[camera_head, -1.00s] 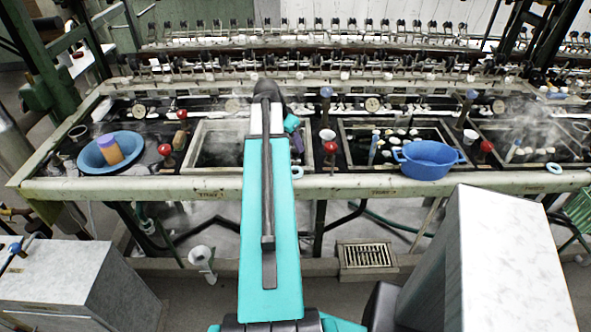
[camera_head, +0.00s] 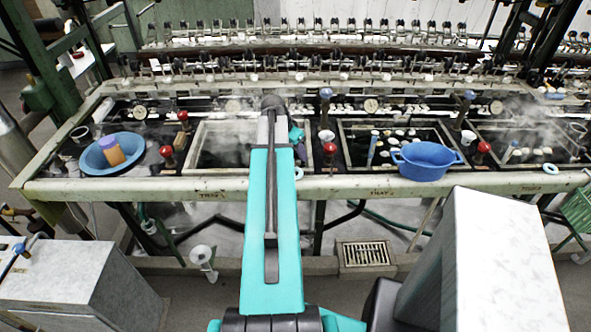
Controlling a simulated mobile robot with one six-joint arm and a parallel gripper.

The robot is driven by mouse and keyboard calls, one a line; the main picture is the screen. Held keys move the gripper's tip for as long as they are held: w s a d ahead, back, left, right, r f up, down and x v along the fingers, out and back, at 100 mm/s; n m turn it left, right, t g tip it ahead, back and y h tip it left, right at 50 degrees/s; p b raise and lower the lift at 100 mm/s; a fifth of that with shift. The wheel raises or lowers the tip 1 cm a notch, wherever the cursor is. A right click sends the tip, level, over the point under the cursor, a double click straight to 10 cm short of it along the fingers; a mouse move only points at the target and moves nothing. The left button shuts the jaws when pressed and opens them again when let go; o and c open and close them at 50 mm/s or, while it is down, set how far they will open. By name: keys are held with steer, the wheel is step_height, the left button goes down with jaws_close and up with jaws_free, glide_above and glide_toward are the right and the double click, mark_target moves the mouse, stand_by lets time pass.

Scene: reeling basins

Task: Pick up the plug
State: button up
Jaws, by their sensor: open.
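I cannot pick out the plug with certainty in this view. A small pale ring (camera_head: 299,173) lies on the front rail just right of my arm, and a similar ring (camera_head: 550,169) lies farther right; I cannot tell what they are. My teal arm reaches forward over the basin marked tray 1 (camera_head: 212,125) and hides its right part. A small teal part of my wrist shows behind the arm's right side. My gripper's fingers are hidden behind the arm, so their place relative to any object does not show.
A blue bowl (camera_head: 88,158) holding an orange cylinder (camera_head: 112,155) stands left. A blue tub (camera_head: 426,161) stands on the front edge of the tray 2 basin (camera_head: 350,158). Red-knobbed valves (camera_head: 330,150) rise between basins. A pale metal cabinet (camera_head: 495,260) stands near right. Steam drifts over the basins.

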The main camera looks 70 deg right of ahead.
stand_by(0.5)
steer(key=c, duration=1)
steer(key=shift+o, duration=0.2)
steer(key=shift+r, duration=0.15)
steer(key=shift+r+b, duration=1.3)
steer(key=shift+r, duration=3.6)
